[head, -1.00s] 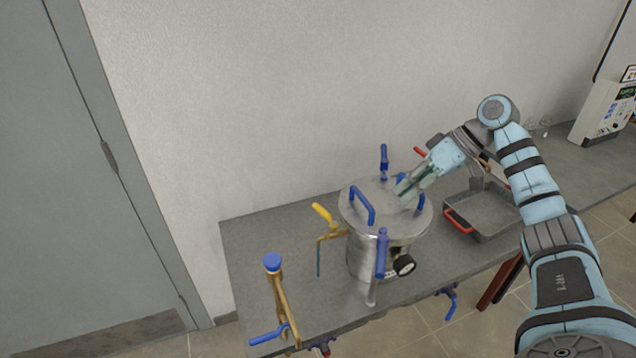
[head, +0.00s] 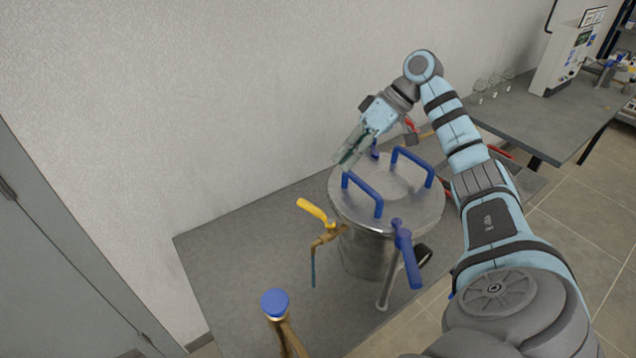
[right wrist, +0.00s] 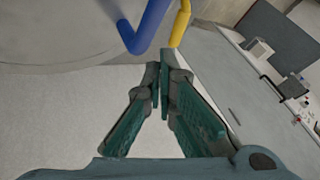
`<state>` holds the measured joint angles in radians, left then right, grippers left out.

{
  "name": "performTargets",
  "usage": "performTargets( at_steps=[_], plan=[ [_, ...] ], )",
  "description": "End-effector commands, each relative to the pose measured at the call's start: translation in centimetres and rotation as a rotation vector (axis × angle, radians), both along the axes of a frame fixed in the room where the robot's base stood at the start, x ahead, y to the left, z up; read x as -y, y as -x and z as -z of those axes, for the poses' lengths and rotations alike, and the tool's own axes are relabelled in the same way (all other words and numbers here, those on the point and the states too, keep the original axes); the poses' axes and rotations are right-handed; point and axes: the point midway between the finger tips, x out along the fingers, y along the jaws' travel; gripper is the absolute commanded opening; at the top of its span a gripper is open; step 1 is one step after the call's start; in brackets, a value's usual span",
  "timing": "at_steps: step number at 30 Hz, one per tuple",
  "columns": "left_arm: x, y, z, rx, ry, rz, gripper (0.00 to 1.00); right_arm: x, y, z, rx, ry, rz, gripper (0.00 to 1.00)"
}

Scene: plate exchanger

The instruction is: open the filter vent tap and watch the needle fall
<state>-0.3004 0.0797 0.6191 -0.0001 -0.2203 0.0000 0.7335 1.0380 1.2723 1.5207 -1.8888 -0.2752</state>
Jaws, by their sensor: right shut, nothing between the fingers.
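The steel filter vessel (head: 365,252) stands on the grey bench, its lid (head: 398,190) closed, with blue handles on top. A yellow-handled tap (head: 315,213) on a brass pipe sticks out at its left. The yellow handle also shows in the right wrist view (right wrist: 181,22), just past a blue lid handle (right wrist: 145,30). The dark gauge (head: 424,256) at the vessel's right is edge-on, so its needle is hidden. My right gripper (head: 345,165) is shut and empty, by the lid's back left edge, above and behind the yellow handle; its fingers show in the wrist view (right wrist: 160,72). My left gripper is out of view.
A blue-capped brass pipe (head: 274,303) rises at the front. A blue lever (head: 408,258) hangs at the vessel's front. The wall (head: 200,100) is close behind. The bench (head: 235,255) left of the vessel is mostly clear. Glassware (head: 490,88) stands on another table.

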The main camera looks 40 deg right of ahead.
Motion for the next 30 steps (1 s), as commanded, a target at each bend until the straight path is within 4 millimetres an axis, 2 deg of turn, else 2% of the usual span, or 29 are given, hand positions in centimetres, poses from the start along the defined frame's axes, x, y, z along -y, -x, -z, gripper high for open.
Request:
performTargets(
  at_steps=[5,16,21,30],
  plan=[
    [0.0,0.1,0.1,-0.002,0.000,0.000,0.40,-1.2,-0.7,1.6,-0.002,0.000,-0.004,0.00],
    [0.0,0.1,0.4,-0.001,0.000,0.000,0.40,-4.6,-2.6,6.8,0.000,-0.001,0.000,0.00],
    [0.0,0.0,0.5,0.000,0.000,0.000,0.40,-5.1,-2.9,7.6,0.000,-0.001,0.001,0.00],
    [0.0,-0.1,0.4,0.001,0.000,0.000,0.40,-5.1,-2.9,7.7,0.000,0.000,0.002,0.00]
  ],
)
